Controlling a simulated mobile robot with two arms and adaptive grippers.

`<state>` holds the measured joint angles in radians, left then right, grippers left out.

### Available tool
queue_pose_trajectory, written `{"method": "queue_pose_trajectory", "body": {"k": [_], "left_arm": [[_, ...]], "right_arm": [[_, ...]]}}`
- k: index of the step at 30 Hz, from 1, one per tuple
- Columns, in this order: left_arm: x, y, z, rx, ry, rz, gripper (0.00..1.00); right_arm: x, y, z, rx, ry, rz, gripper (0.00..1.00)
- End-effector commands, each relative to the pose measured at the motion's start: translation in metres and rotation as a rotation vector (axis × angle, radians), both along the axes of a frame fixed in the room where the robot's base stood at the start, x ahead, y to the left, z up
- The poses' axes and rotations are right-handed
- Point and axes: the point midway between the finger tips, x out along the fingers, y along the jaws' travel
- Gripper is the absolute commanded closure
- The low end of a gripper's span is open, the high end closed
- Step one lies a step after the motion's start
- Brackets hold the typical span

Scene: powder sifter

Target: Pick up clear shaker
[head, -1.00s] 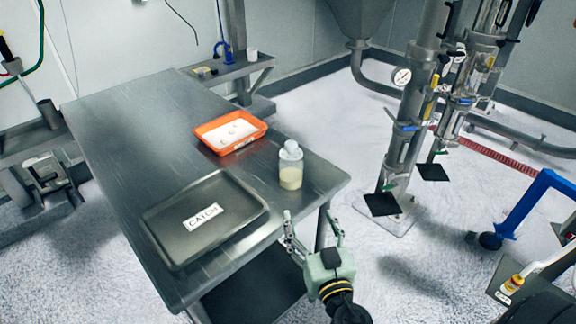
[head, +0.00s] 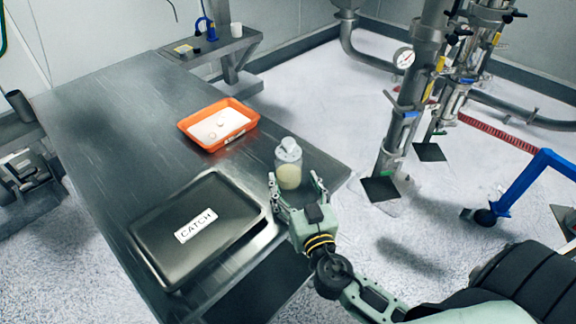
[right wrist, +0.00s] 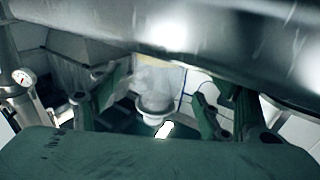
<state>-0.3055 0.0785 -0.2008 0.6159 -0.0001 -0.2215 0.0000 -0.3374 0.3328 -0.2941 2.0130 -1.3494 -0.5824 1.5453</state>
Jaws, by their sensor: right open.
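The clear shaker (head: 288,170) stands upright on the metal table near its right edge. It has a whitish lid and pale powder inside. My right gripper (head: 295,188) is open, with one finger to each side of the shaker's near side; it is not closed on it. In the right wrist view, the shaker (right wrist: 155,85) appears upside down between the two spread green fingers. Whether either finger touches it cannot be told. My left gripper is out of view.
A dark tray labelled CATCH (head: 168,240) lies left of the gripper. An orange tray (head: 184,127) with white powder sits behind the shaker. The metal table (head: 90,130) is bare at the left. Pipework with a gauge (head: 404,57) stands on the floor beyond.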

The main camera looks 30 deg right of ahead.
Motion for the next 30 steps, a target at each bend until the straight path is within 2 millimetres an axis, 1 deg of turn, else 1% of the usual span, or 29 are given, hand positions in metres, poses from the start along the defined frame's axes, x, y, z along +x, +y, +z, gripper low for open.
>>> {"method": "queue_pose_trajectory", "body": {"k": [1,5,9,12,19,30], "left_arm": [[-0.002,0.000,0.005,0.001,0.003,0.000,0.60],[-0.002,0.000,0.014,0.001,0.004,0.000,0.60],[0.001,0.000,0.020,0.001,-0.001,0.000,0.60],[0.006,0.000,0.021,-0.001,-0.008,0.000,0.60],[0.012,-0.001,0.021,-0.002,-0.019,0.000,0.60],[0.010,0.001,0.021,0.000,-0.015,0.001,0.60]], "right_arm": [[0.006,-0.001,0.003,-0.001,-0.001,0.000,0.29],[0.026,-0.005,0.005,-0.002,-0.002,0.000,0.29],[0.044,-0.008,0.002,-0.001,0.000,0.000,0.29],[0.049,-0.009,0.001,-0.001,0.000,0.000,0.29],[0.050,-0.009,0.000,0.000,0.001,0.000,0.30],[0.049,-0.009,0.000,0.000,0.001,0.000,0.63]]}}
